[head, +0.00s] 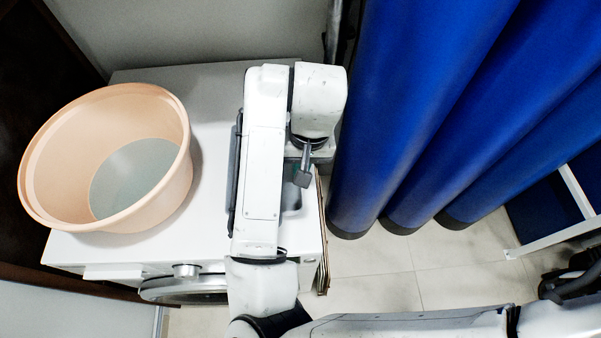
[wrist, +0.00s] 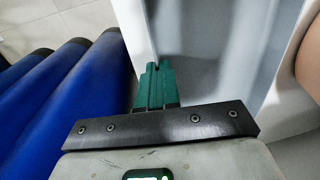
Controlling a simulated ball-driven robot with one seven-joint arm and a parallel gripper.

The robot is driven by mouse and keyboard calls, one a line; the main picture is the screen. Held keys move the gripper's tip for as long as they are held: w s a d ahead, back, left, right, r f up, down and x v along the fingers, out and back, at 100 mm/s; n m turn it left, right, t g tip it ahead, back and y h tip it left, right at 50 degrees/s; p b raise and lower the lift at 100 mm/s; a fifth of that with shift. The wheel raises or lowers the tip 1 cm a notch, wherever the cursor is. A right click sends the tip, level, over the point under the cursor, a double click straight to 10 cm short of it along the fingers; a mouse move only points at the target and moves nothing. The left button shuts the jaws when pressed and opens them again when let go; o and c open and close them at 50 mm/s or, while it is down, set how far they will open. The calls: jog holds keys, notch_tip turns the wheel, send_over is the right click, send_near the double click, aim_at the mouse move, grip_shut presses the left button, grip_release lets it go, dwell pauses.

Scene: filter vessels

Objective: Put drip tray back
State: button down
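The drip tray is a shallow grey tray (head: 292,199) on the white top, mostly hidden under my arm in the head view. In the wrist view the grey tray (wrist: 203,60) fills the area beyond the fingers. My gripper (wrist: 157,66) has green fingers close together at the tray's near left edge, and they look shut on its thin rim. In the head view my gripper (head: 294,168) is at the tray's right side, partly hidden by the wrist. The fingertips' exact contact is hard to see.
A large peach tub (head: 110,160) stands left on the white machine top (head: 215,100); it also edges into the wrist view (wrist: 311,55). Tall blue filter vessels (head: 410,100) stand close on the right. A white frame (head: 560,235) is far right.

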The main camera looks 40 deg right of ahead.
jog(key=shift+f, duration=1.4)
jog(key=c, duration=1.4)
grip_release()
jog(key=shift+o, duration=0.2)
notch_tip(320, 180, up, 12)
jog(key=s+d+p, duration=0.1)
jog(key=p, duration=0.1)
jog(key=shift+r+p, duration=0.15)
jog(key=shift+p, duration=0.2)
jog(key=shift+d, duration=0.2)
